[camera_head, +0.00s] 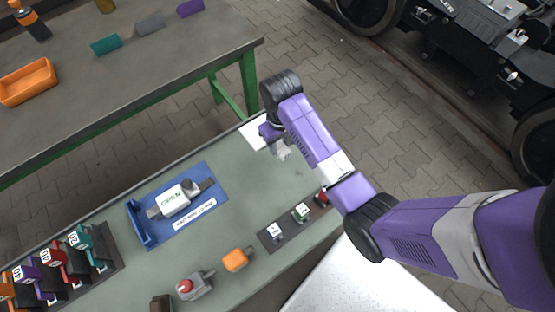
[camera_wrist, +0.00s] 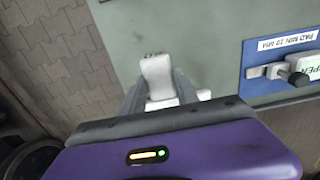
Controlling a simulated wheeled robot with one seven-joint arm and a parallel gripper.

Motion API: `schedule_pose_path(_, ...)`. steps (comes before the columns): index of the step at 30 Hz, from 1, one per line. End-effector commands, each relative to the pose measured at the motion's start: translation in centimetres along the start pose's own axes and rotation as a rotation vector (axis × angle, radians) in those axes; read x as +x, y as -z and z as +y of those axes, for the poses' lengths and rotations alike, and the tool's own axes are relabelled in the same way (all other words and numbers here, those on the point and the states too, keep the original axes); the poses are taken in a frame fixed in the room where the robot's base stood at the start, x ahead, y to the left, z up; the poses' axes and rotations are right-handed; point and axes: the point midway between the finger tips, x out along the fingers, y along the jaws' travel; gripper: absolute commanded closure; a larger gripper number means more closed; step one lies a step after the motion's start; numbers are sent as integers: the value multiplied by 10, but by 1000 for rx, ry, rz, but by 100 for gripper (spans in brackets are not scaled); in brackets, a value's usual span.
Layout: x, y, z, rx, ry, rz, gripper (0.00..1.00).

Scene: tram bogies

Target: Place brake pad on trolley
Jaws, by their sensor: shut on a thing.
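My gripper (camera_wrist: 157,92) is shut on a pale grey-white piece with a small dark marking, which I take for the brake pad (camera_wrist: 156,72). The piece stands out between the two grey fingers in the wrist view. In the head view my gripper (camera_head: 274,138) is over the far edge of a grey-green worktop, which may be the trolley (camera_head: 240,200). A pale part (camera_head: 283,152) shows just below the gripper there. The arm partly hides it, and I cannot tell whether it touches the worktop.
A rack of coloured pads (camera_head: 70,262) stands at lower left. An orange block (camera_head: 236,259) and a dark strip (camera_head: 272,240) lie nearer. A workbench (camera_head: 110,75) is at upper left, a bogie (camera_head: 470,50) at upper right.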

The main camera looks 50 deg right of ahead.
Motion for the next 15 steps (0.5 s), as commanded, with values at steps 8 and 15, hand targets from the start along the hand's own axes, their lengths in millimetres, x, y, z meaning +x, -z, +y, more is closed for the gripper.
schedule_pose_path(8,63,0,0,0,0,-1,100)
schedule_pose_path(15,86,1,0,0,0,3,100)
